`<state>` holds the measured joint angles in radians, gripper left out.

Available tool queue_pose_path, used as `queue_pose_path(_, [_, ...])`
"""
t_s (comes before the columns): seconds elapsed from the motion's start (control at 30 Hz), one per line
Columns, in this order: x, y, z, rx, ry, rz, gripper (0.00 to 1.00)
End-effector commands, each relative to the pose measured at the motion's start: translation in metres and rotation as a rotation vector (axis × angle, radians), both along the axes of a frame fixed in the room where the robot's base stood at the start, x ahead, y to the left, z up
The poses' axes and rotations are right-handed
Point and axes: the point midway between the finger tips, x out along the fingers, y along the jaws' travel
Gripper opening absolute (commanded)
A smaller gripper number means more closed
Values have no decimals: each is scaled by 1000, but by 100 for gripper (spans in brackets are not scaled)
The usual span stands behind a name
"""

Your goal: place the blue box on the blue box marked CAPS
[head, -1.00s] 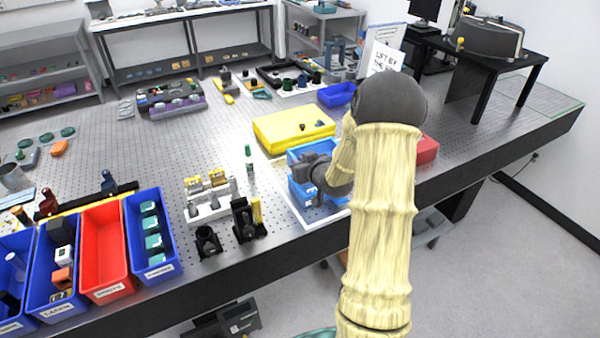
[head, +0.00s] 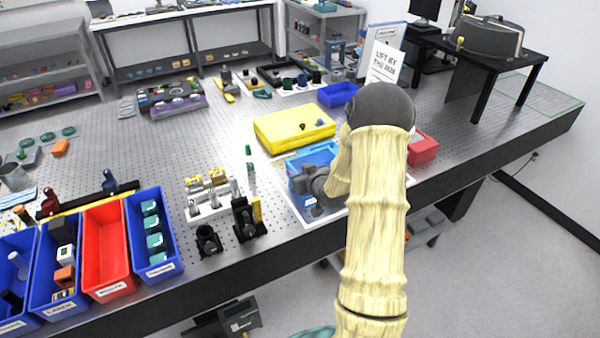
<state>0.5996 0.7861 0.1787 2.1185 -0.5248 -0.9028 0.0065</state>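Blue box surfaces (head: 321,156) show on a white mat (head: 290,203) near the table's front edge. My arm and gripper cover much of them, so I cannot tell whether this is one box or two stacked. A small pale label shows on the front, too small to read; I cannot make out the word CAPS. My gripper (head: 312,186) is over the front part of the blue box, its dark body tilted down to the left. Its fingertips are not clear, so I cannot tell whether it is open or holds a rim.
A yellow case (head: 290,128) lies just behind, and an empty blue bin (head: 338,94) further back. A red box (head: 423,150) is right of my arm. Optical mounts (head: 207,195) and labelled bins (head: 103,240) stand to the left. A sign (head: 386,63) reads "LIFT BY THE RIM".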

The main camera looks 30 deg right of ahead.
Motion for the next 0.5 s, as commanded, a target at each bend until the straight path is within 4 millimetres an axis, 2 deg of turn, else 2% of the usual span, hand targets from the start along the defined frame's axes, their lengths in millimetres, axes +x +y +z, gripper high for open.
queue_pose_path(0.27, [-13, -2, 5, -2, -1, -1, 32])
queue_pose_path(0.5, [-50, -2, 20, -2, -1, 0, 32])
